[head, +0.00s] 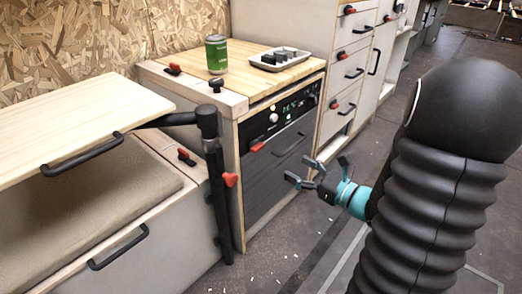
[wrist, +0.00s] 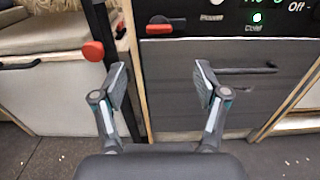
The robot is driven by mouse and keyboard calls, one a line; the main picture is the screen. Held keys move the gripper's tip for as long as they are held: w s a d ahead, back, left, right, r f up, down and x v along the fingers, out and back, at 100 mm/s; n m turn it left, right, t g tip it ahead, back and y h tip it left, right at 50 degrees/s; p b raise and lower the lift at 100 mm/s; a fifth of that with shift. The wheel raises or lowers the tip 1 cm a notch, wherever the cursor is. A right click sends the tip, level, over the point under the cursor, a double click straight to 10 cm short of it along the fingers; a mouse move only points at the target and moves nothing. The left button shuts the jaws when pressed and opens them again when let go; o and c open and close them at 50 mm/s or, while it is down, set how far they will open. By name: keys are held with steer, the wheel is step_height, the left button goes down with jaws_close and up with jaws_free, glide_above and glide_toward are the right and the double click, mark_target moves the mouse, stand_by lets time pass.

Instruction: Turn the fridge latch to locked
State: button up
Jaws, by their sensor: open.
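The fridge is the dark-fronted unit (head: 270,170) under the wooden counter, with a lit control panel on top and a black bar handle (wrist: 240,71). Its latch (head: 257,147) is a small red lever at the upper left of the front. In the wrist view the latch (wrist: 160,28) shows its red part lying about level, with a dark part above it. My gripper (head: 318,172) is open and empty, in front of the fridge and apart from it. In the wrist view its fingers (wrist: 162,78) stand apart, with the latch above the gap between them.
A black post (head: 216,190) with a red knob (head: 230,180) stands just left of the fridge; the knob is also in the wrist view (wrist: 93,51). A green can (head: 216,54) and a tray (head: 279,66) sit on the counter.

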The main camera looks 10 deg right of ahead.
mark_target(261, 148)
steer(key=x, duration=1.3)
steer(key=shift+w+a+b, duration=0.25)
steer(key=shift+b, duration=0.15)
steer(key=c, duration=1.2)
